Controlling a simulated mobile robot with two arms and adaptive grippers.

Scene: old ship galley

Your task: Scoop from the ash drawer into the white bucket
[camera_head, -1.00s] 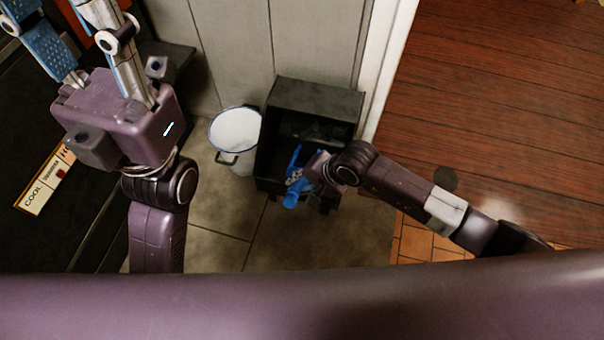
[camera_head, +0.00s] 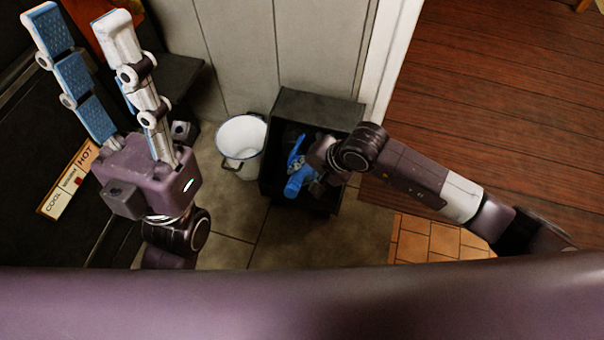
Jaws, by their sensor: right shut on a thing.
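The ash drawer (camera_head: 318,105) is a black, open box on the floor in the middle of the head view. Its inside is dark and I cannot make out any ash. My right gripper (camera_head: 298,172) reaches into it from the right, shut on a blue tool (camera_head: 297,186), seemingly the scoop. Gripper and shadow hide most of the tool, so its load cannot be told. The white bucket (camera_head: 240,137), with a blue rim and dark handle, stands upright just left of the drawer. My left gripper (camera_head: 82,22) is open and empty at the upper left, fingers spread.
A dark stove-like unit (camera_head: 40,235) with a COOL–HOT label (camera_head: 68,180) fills the left side. A pale panelled wall (camera_head: 290,45) stands behind bucket and drawer. Bare floor tiles (camera_head: 228,215) lie in front. Wooden planks (camera_head: 500,100) are at the right.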

